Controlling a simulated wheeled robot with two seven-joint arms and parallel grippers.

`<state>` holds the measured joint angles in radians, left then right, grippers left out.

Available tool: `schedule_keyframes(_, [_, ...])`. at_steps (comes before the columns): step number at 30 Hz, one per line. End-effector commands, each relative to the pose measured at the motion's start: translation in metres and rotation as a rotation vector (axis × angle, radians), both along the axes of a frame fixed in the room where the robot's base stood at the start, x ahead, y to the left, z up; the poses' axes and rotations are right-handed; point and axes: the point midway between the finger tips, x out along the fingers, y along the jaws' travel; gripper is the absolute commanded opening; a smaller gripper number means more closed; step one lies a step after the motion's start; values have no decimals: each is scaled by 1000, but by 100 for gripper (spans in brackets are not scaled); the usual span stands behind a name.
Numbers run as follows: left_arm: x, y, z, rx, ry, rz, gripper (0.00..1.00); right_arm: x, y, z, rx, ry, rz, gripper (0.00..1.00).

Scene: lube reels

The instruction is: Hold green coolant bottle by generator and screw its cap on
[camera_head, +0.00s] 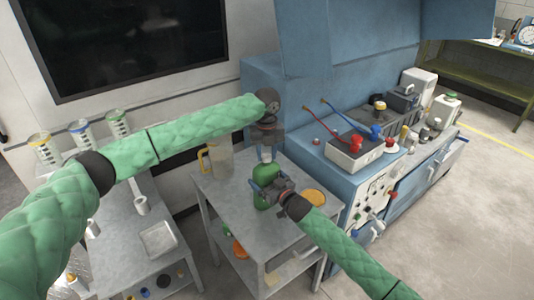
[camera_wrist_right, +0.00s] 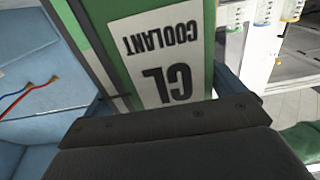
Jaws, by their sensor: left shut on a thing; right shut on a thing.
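The green coolant bottle (camera_head: 265,174) stands upright at the middle cart. Its white label, reading COOLANT CL upside down, fills the middle of the right wrist view (camera_wrist_right: 165,58). My right gripper (camera_head: 270,194) is shut around the bottle's body from the near right side. My left gripper (camera_head: 265,150) points down directly above the bottle's top, shut on a small pale piece that looks like the cap. The fingers hide most of this piece, and I cannot tell whether it touches the neck.
The grey cart top (camera_head: 225,190) holds a clear jug with a yellow handle (camera_head: 216,160) and an orange-yellow disc (camera_head: 315,197). The blue generator bench (camera_head: 345,180) stands close on the right, with red and blue clamps. A side table with a tray (camera_head: 159,238) is at left.

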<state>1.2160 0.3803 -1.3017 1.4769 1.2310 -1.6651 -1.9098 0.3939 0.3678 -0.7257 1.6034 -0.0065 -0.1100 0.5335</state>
Motion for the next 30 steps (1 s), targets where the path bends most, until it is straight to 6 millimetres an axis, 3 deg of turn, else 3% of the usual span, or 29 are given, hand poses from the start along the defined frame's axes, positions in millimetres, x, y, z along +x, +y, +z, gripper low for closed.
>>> schedule_keyframes(18, [3,5,1,0,-2,-804,13,0,-1,-1,0,2,-1,31])
schedule_keyframes(30, [4,6,1,1,-3,-874,13,0,-1,-1,-1,2,-1,31])
